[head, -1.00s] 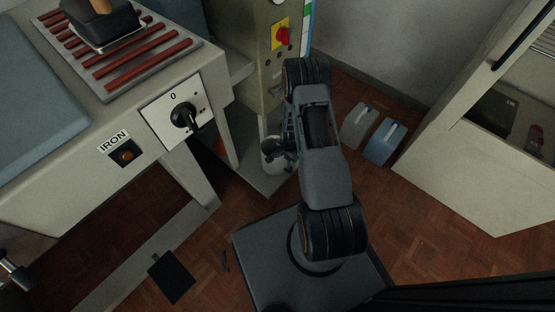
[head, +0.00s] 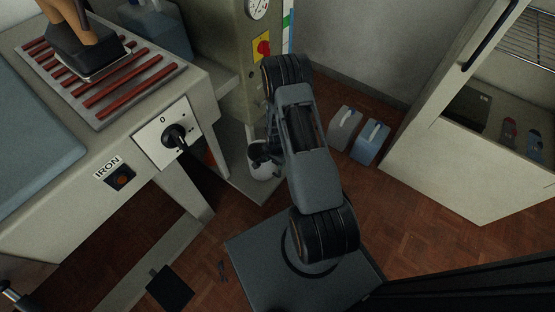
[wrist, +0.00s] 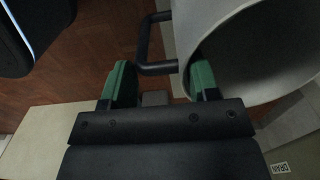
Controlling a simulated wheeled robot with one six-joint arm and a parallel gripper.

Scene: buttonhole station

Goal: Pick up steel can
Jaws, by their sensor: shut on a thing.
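The steel can (head: 263,171) is a pale, open-topped cylinder low beside the machine column in the head view. In the wrist view the can (wrist: 280,45) fills the upper right, its mouth facing the camera, with a dark bar handle (wrist: 157,68) on its left side. My gripper (wrist: 160,82) has green-padded fingers on either side of the handle's lower end and the can's near rim. It is shut on the can; whether it bears on the handle or the wall is unclear.
The ironing table (head: 60,200) stands left, with an iron (head: 85,50) on a red-barred rack. A grey jug (head: 344,128) and a blue jug (head: 371,143) stand on the floor to the right. A pale cabinet (head: 450,165) stands far right. Floor between is open.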

